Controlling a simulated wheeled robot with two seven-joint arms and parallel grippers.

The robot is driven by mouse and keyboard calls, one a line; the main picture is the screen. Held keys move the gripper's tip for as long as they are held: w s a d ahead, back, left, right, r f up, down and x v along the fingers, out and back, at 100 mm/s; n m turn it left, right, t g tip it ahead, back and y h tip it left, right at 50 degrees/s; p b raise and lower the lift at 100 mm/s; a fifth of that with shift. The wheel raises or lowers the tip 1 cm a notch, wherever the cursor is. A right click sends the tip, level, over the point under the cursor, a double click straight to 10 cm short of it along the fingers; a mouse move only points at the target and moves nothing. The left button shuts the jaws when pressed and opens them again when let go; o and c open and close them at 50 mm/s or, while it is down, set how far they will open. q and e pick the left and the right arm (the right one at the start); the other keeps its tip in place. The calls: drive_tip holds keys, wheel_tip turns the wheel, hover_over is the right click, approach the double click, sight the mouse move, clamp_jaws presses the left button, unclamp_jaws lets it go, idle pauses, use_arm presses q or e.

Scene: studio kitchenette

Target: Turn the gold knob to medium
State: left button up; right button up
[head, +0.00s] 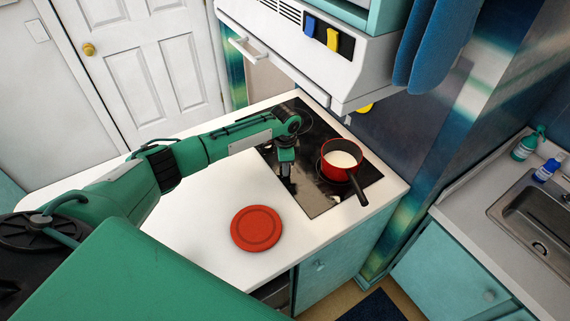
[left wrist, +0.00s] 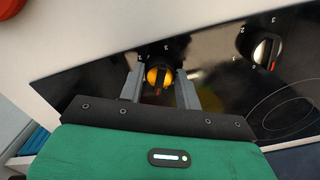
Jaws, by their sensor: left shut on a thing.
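The gold knob (left wrist: 158,76) sits on the black cooktop (left wrist: 222,78) and shows in the left wrist view between my fingers. A red mark is on it, pointing toward my gripper's palm. My left gripper (left wrist: 161,86) is shut on the knob, one finger on each side. In the head view my left gripper (head: 287,184) reaches down at the cooktop's left edge and hides the knob. A silver and black knob (left wrist: 264,49) with a red mark stands to the right, with numbers around it. My right gripper is not in view.
A red pot (head: 339,168) with white contents stands on the cooktop, its black handle toward the front. A red plate (head: 257,228) lies on the white counter (head: 205,225). The range hood overhangs the back. A sink (head: 540,203) is at the right.

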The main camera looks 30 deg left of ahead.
use_arm(q)
drive_tip(key=m, duration=0.3)
drive_tip(key=shift+m, duration=0.4)
drive_tip(key=m, duration=0.2)
drive_tip(key=shift+m+b, duration=0.3)
drive_tip(key=shift+m, duration=0.1)
drive_tip(key=m, duration=0.2)
drive_tip(key=shift+w+m, duration=0.1)
drive_tip(key=shift+m, duration=0.2)
drive_tip(key=m+b, duration=0.1)
drive_tip(key=m, duration=0.2)
drive_tip(key=shift+m, duration=0.3)
drive_tip(key=m, duration=0.2)
drive_tip(key=shift+m+b, duration=0.35)
drive_tip(key=shift+m, duration=0.05)
drive_tip(key=m+b, duration=0.1)
drive_tip(key=m, duration=0.2)
drive_tip(key=shift+m, duration=0.3)
drive_tip(key=shift+m+b, duration=0.3)
drive_tip(key=shift+m, duration=1.1)
drive_tip(key=shift+r+m, duration=0.1)
drive_tip(key=shift+m, duration=0.3)
